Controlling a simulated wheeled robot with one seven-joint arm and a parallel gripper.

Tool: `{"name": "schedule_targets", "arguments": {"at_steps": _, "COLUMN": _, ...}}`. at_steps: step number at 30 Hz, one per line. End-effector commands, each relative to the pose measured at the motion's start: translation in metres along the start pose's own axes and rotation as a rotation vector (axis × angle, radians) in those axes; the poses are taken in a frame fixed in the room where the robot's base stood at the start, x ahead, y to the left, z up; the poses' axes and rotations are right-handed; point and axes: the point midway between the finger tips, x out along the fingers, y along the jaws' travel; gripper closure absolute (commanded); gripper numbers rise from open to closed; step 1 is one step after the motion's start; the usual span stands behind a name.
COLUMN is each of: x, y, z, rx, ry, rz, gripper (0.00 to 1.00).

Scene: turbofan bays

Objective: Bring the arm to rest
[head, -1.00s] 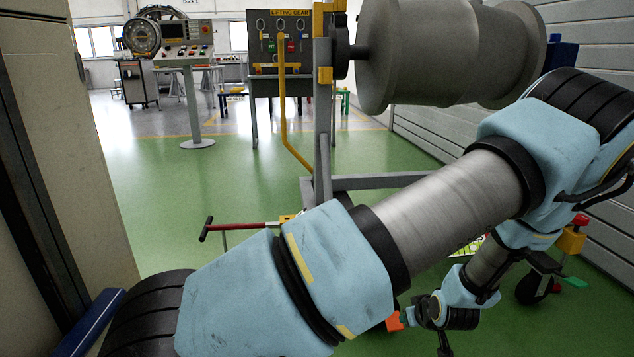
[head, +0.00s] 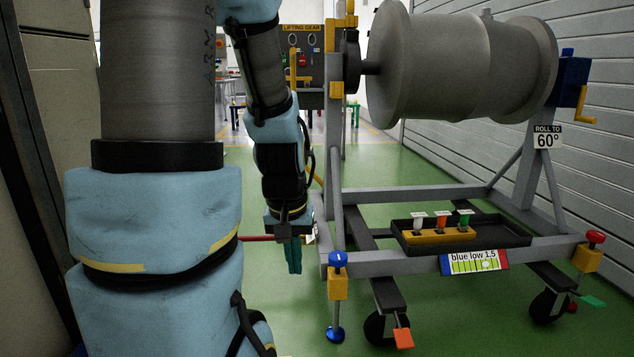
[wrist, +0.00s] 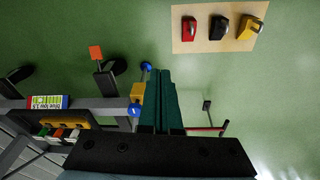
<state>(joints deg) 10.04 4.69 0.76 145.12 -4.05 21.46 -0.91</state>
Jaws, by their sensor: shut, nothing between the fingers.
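My arm fills the left of the head view, with its forearm running down to my gripper (head: 293,256). The gripper hangs pointing down, just left of the grey engine stand (head: 430,268). Its green fingers are together with nothing between them. In the wrist view the gripper (wrist: 161,75) also shows its two fingers side by side, close to a yellow block and blue knobs of the stand. I cannot tell whether it touches the stand.
The stand carries a grey cylinder (head: 450,65) and a black tray (head: 515,236) with small coloured pieces. A blue-topped jack (head: 337,262) stands at its near left corner. A tan mat (wrist: 184,42) holds red, black and yellow items. Green floor is open around the mat.

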Motion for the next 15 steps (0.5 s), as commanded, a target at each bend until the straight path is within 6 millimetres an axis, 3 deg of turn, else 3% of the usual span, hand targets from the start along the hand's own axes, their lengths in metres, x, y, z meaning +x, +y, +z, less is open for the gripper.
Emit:
{"name": "schedule_targets", "arguments": {"at_steps": 3, "x": -0.016, "y": -0.025, "z": 0.016, "rx": 0.015, "ry": -0.01, "rz": -0.034, "gripper": 1.0}}
{"name": "schedule_targets", "arguments": {"at_steps": 15, "x": -0.096, "y": -0.019, "z": 0.003, "rx": 0.02, "ry": -0.013, "rz": -0.031, "gripper": 1.0}}
